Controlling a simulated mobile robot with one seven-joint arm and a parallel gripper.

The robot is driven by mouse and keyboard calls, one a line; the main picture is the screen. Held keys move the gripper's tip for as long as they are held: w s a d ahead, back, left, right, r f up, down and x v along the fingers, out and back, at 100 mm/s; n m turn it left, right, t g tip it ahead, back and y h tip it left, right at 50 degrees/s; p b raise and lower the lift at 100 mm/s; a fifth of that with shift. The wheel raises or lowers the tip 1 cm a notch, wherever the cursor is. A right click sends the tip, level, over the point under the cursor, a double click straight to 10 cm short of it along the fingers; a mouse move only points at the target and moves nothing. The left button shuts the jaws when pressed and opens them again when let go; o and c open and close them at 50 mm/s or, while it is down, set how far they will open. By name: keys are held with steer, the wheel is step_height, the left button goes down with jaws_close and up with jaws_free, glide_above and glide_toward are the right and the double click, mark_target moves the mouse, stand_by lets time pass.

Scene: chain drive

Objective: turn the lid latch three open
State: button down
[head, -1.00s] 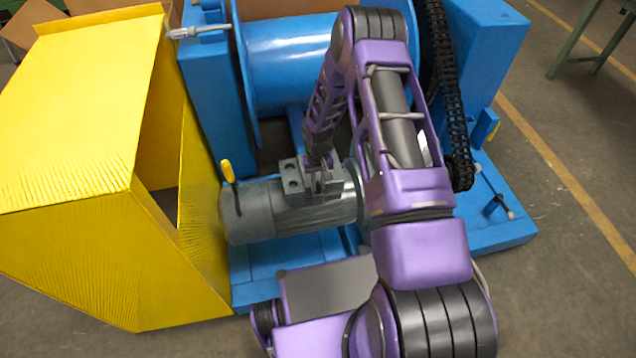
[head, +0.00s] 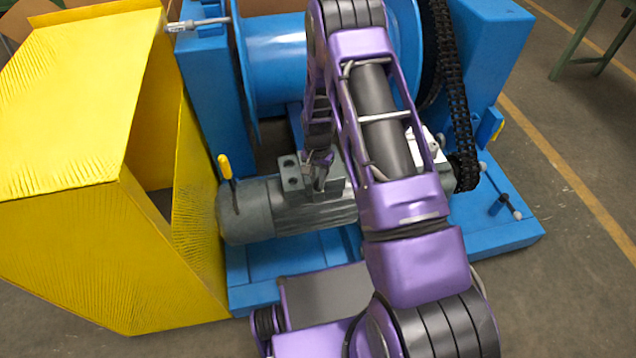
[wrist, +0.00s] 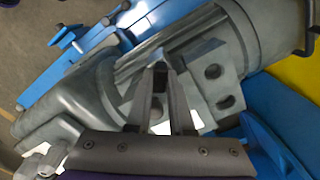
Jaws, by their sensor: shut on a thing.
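The grey motor (head: 285,205) lies on the blue base, with a grey terminal box (head: 290,172) on top. My gripper (head: 318,182) points down at the box's right side in the head view. In the wrist view my gripper (wrist: 160,80) has its two fingers closed around a small dark piece (wrist: 160,77) by the edge of the box (wrist: 215,83). This piece appears to be the lid latch; the fingers hide most of it, and its turn angle cannot be read. In the head view my gripper hides it.
A yellow guard (head: 75,95) stands open at the left. A yellow-handled lever (head: 225,168) rises at the motor's left end. A blue drum (head: 275,65) and a black chain (head: 455,90) stand behind. Clear floor (head: 570,190) lies at the right.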

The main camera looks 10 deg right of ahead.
mark_target(317, 180)
steer(key=m+b, duration=0.1)
steer(key=m, duration=0.4)
steer(key=shift+w+a+m, duration=0.1)
steer(key=shift+m, duration=0.2)
steer(key=m, duration=0.4)
steer(key=shift+w+m+b, duration=0.1)
steer(key=shift+m+b, duration=0.25)
steer(key=shift+m, duration=0.05)
steer(key=c, duration=0.8)
jaws_free()
steer(key=shift+r, duration=0.1)
step_height(317, 180, up, 17)
steer(key=p, duration=0.3)
steer(key=shift+r, duration=0.15)
